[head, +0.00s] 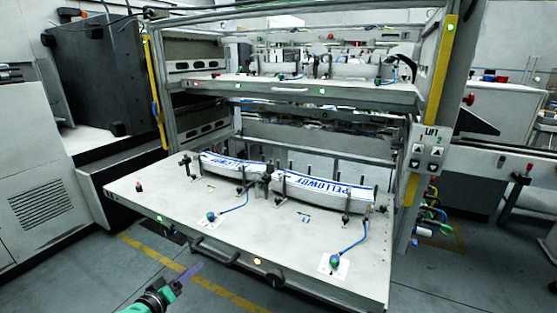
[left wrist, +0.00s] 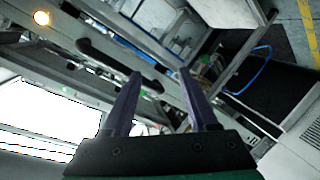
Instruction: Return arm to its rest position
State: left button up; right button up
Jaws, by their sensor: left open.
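My left gripper (head: 190,273) comes in at the bottom left of the head view, in front of the pulled-out lower shelf (head: 150,196) and apart from it. In the left wrist view my left gripper (left wrist: 161,74) shows two purple fingers spread apart with nothing held between them. Two white label stacks with blue print lie on the shelf, a left stack (head: 232,166) and a right stack (head: 325,192), held between black posts. My right gripper is not in view.
The shelf's black front handle (head: 214,252) lies just beyond my left gripper. An upper shelf (head: 290,90) sits in the metal frame. A LIFT button panel (head: 428,150) is on the right post. Grey floor with a yellow line (head: 235,299) is clear at the front.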

pick_arm(q)
jog(key=s+a+f+m+g+y+p, duration=0.1)
jog(key=s+f+m+g+p, duration=0.2)
jog(key=s+f, duration=0.8)
jog(key=s+a+f+g+y+p, duration=0.15)
jog(key=s+f+g, duration=0.4)
jog(key=f, duration=0.85)
jog(key=s+d+f+m+g+p, duration=0.1)
jog(key=s+d+f, duration=0.1)
jog(key=s, duration=0.7)
jog(key=s+d+f+m+g+p, duration=0.1)
jog(key=s+f, duration=0.3)
jog(key=s, duration=0.5)
jog(key=s+d+f+m+g+p, duration=0.1)
jog(key=s+d+f+m+g, duration=0.2)
jog(key=s, duration=0.6)
jog(key=shift+s+f+p, duration=0.2)
jog(key=shift+s+p, duration=0.15)
jog(key=shift+p, duration=0.05)
